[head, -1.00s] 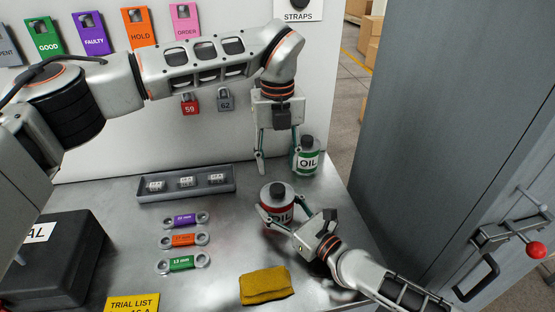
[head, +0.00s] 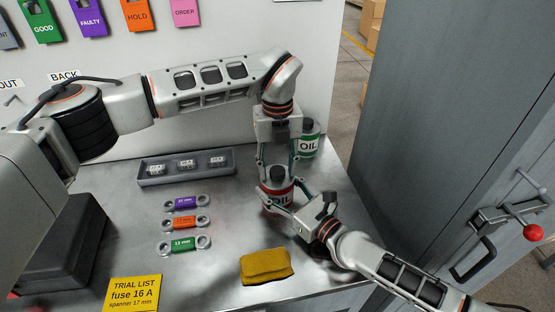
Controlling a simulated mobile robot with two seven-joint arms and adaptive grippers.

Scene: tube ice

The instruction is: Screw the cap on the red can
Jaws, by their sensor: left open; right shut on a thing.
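The red can (head: 275,203) with an "OIL" label stands upright near the table's right side. Its dark cap (head: 277,174) sits on top; how tightly it is seated cannot be told. My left gripper (head: 277,172) points down from above with its open fingers on either side of the cap. Whether they touch it is unclear. My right gripper (head: 284,197) comes in from the lower right and is shut on the red can's body, hiding part of it.
A green oil can (head: 308,144) stands close behind the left gripper. A grey fuse tray (head: 147,181), several spanners (head: 183,223), a yellow cloth (head: 266,266) and a black box (head: 60,250) are on the table (head: 225,225). A grey cabinet (head: 450,130) stands right.

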